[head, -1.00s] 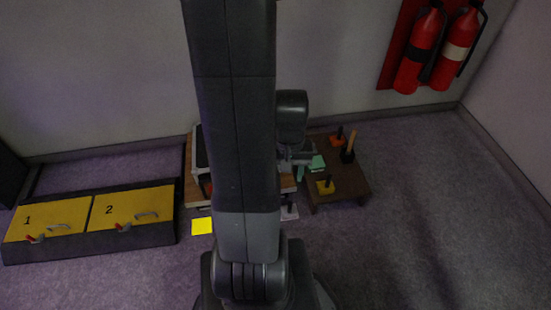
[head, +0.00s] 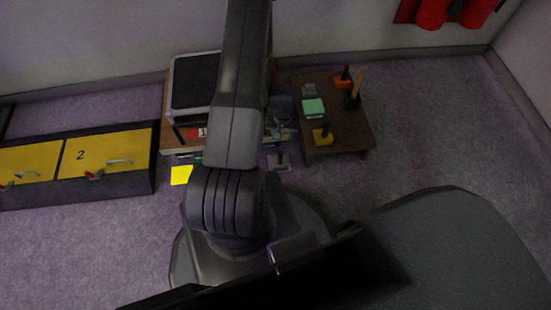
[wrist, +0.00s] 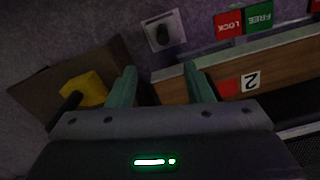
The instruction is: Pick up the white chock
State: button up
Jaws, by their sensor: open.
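The white chock (head: 279,161), a pale square block with a dark upright knob, stands on the carpet in front of the wooden bench, partly behind my arm. In the wrist view the white chock (wrist: 157,41) is seen from above, beyond my fingertips and roughly between their lines. My gripper (wrist: 161,80) has its two teal fingers spread with nothing between them. In the head view my gripper (head: 281,133) is small and partly hidden near the gap between bench and brown table.
The brown table (head: 325,151) on the right holds a yellow chock (head: 322,136), an orange chock (head: 342,82) and a green block (head: 313,106). The wooden bench (wrist: 175,90) edge runs close by my right finger. A yellow square (head: 181,175) lies on open carpet.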

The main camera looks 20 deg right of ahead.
aim_at(280, 152)
jog(key=f+b, duration=0.1)
jog(key=f, duration=0.4)
jog(key=f+b, duration=0.2)
jog(key=f, duration=0.4)
jog(key=shift+w+d+f, duration=0.2)
jog(key=shift+f, duration=0.05)
jog(key=f+b, duration=0.1)
jog(key=f, duration=0.2)
jog(key=f+b, duration=0.1)
jog(key=f, duration=0.1)
jog(key=shift+w+a+f+b, duration=0.15)
jog(key=shift+w+a+b, duration=0.05)
jog(key=shift+a+b, duration=0.15)
jog(key=shift+d, duration=0.1)
grip_shut()
